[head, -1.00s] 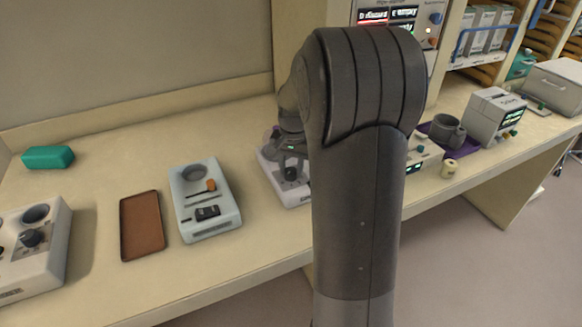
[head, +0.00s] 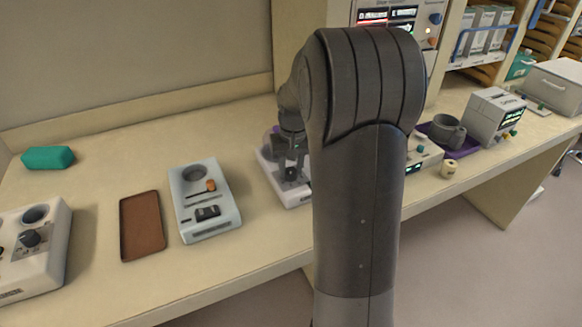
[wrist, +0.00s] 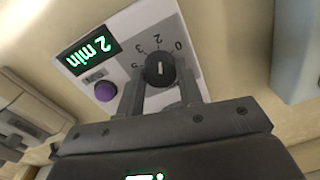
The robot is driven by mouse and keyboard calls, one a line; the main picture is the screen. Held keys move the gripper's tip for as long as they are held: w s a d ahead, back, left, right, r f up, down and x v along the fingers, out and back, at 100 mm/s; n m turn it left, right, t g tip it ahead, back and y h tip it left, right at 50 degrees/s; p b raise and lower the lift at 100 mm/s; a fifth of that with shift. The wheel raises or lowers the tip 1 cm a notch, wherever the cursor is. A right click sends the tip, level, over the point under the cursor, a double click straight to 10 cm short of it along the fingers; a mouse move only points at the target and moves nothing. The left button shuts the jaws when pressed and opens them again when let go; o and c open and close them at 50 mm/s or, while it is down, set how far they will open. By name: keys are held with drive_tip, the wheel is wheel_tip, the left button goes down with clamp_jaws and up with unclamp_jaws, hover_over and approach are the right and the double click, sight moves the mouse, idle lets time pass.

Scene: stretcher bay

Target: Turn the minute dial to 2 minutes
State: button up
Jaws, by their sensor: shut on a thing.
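The minute dial (wrist: 158,70) is a round black knob with a white pointer line, on a white and grey device (wrist: 207,60) with printed numbers. The pointer stands at about the 2. The device's display (wrist: 93,52) reads "2 min" in green. My gripper (wrist: 160,80) has a finger on each side of the dial and is shut on it. In the head view my gripper (head: 291,165) is down at the device (head: 296,199), partly hidden by my arm. A purple button (wrist: 105,91) sits beside the dial.
Left of the device stand another white device (head: 222,222) with a slot, a brown tray (head: 142,225), a white box with knobs (head: 45,265) and a teal block (head: 48,157). A grey mug (head: 446,131) and a monitor (head: 494,115) are to the right.

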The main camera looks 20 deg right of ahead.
sight(292, 172)
drive_tip(key=o, duration=1)
drive_tip(key=shift+r, duration=0.1)
drive_tip(key=r, duration=1)
drive_tip(key=shift+d+r, duration=0.2)
drive_tip(key=shift+r, duration=0.1)
drive_tip(key=s+a+r+n+t, duration=0.1)
drive_tip(key=s+a+r, duration=0.1)
drive_tip(key=s+a, duration=0.3)
drive_tip(key=s+a+r+t, duration=0.1)
drive_tip(key=s+a+r, duration=0.2)
drive_tip(key=s, duration=0.3)
drive_tip(key=s+a+f+t, duration=0.1)
drive_tip(key=s+a, duration=0.1)
drive_tip(key=s, duration=0.2)
drive_tip(key=s+a+t, duration=0.1)
drive_tip(key=s+a, duration=0.1)
drive_tip(key=s, duration=0.3)
drive_tip(key=s+a+f+n+t, duration=0.1)
drive_tip(key=s+a, duration=0.1)
drive_tip(key=s, duration=0.2)
drive_tip(key=shift+s+f+h, duration=0.2)
drive_tip(key=shift+f+h, duration=0.1)
drive_tip(key=shift+f, duration=0.05)
